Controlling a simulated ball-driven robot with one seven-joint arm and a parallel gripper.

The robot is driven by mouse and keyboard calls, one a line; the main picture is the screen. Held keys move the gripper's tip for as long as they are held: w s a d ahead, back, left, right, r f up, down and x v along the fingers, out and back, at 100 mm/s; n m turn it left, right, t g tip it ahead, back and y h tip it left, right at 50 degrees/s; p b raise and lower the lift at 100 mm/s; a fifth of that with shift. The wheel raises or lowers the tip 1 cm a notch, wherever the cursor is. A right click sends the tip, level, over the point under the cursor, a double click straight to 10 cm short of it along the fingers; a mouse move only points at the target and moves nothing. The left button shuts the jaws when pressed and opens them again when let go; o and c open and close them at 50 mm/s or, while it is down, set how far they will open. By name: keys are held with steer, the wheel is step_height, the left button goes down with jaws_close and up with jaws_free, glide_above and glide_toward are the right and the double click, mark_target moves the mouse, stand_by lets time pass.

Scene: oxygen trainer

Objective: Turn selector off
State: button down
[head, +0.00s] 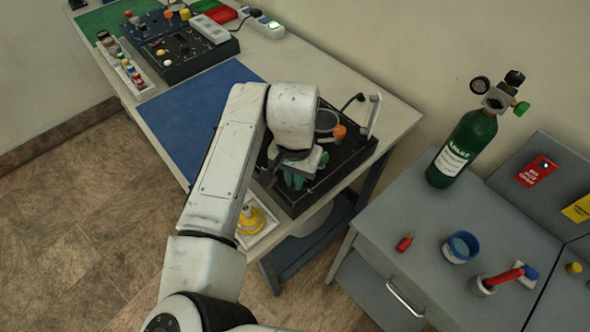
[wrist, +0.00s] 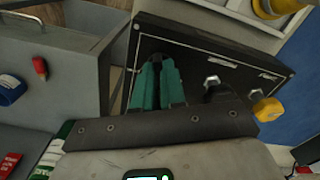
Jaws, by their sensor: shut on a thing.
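The black trainer panel (head: 352,160) lies on the table under my gripper and also shows in the wrist view (wrist: 195,48). My gripper (head: 293,180) points down at the panel's near part. Its teal fingers (wrist: 157,85) are close together against the panel face, shut on what appears to be the selector. The fingers hide the selector itself, so its angle cannot be read. A white toggle (wrist: 212,81) and an orange knob (head: 339,132) sit on the panel apart from the fingers.
A yellow object in a white tray (head: 268,233) stands near the table's front edge. A blue mat (head: 190,120) lies left. The grey cabinet (head: 380,220) at right carries a green cylinder (head: 462,143), a blue cup (head: 460,247) and a red marker (head: 404,243).

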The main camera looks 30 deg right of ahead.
steer(key=n+p, duration=0.1)
steer(key=n, duration=0.1)
steer(key=n+p, duration=0.1)
steer(key=shift+r+n+p, duration=0.2)
steer(key=shift+n+p, duration=0.1)
steer(key=shift+n, duration=0.1)
steer(key=shift+f+n+p, duration=0.1)
steer(key=shift+n+p, duration=0.95)
steer(key=shift+n, duration=0.45)
steer(key=c, duration=1.2)
jaws_free()
step_height(320, 180, up, 11)
steer(key=shift+f+b, duration=0.15)
steer(key=shift+b, duration=0.25)
